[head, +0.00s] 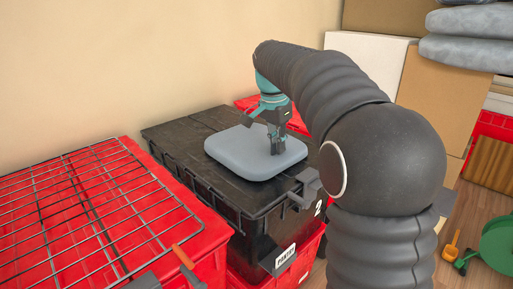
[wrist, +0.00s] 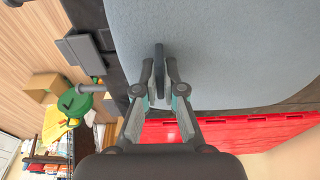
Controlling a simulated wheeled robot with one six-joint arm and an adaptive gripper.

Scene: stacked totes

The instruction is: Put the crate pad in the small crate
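The crate pad (head: 235,148) is a rounded blue-grey cushion lying on the black tote's lid (head: 178,133). Its surface also fills the top of the wrist view (wrist: 230,45). My gripper (head: 277,146) points down at the pad's right part. In the wrist view my gripper (wrist: 159,82) has its fingers drawn close together on either side of a thin dark upright tab (wrist: 160,62) on the pad, and it seems to pinch that tab. The pad appears flat on the lid. I cannot tell which container is the small crate; a red one (head: 246,102) shows partly behind the black tote.
A red crate (head: 205,262) covered by a wire grid (head: 85,210) stands at left. Another red tote is under the black one. Cardboard boxes (head: 432,100) and grey cushions (head: 465,50) are stacked at right. A green object (head: 497,245) is on the wooden floor. The wall is behind.

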